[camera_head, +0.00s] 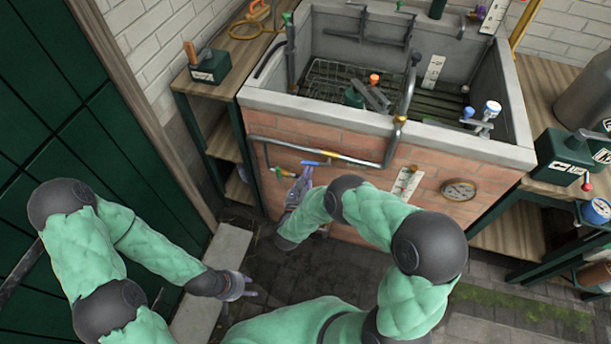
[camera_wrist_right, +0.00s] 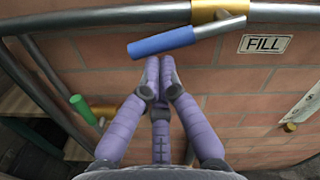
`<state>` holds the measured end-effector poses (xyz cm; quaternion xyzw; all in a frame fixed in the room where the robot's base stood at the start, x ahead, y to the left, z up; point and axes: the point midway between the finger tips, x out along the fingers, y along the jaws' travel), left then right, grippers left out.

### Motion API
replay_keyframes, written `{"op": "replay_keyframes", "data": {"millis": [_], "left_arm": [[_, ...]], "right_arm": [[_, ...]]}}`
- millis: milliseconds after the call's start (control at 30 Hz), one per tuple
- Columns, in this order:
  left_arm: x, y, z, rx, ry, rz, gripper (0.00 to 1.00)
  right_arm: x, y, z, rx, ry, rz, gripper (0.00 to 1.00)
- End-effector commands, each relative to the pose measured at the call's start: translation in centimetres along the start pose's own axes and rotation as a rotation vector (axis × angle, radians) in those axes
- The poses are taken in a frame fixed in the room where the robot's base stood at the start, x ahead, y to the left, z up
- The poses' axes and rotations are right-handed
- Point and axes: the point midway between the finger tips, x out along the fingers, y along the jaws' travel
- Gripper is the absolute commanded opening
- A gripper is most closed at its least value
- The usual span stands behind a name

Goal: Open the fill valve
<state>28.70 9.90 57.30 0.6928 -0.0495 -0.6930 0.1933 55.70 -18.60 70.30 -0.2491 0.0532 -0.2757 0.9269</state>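The fill valve has a blue lever handle (camera_head: 314,163) and a brass body (camera_head: 329,154) on the grey pipe along the brick tank front. In the right wrist view the blue handle (camera_wrist_right: 162,42) points left from the brass body (camera_wrist_right: 218,12), nearly along the pipe, beside a FILL label (camera_wrist_right: 265,44). My right gripper (camera_wrist_right: 158,62) has its purple fingers drawn together, their tips just below the handle; contact is unclear. In the head view my right gripper (camera_head: 303,180) is under the handle. My left gripper (camera_head: 250,287) hangs low at left, fingers apart and empty.
A green-handled valve (camera_wrist_right: 83,108) sits lower left of the blue handle. A gauge (camera_head: 459,190) and a white plate (camera_head: 406,183) are on the brick front. The stone tank (camera_head: 300,104) stands above. A green door (camera_head: 80,120) is at left.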

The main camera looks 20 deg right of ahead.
Motion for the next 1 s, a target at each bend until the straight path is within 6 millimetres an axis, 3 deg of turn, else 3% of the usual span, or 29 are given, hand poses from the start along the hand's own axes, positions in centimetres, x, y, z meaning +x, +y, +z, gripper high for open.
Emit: {"op": "replay_keyframes", "data": {"millis": [300, 1000], "left_arm": [[0.03, 0.0, 0.02, 0.0, 0.0, 0.0, 0.4], [0.02, 0.0, 0.02, 0.0, 0.0, 0.0, 0.4]], "right_arm": [[0.54, -0.18, 1.07, 0.008, -0.008, -0.01, 0.0], [0.84, -0.37, 1.4, 0.011, -0.012, -0.017, 0.0]]}}
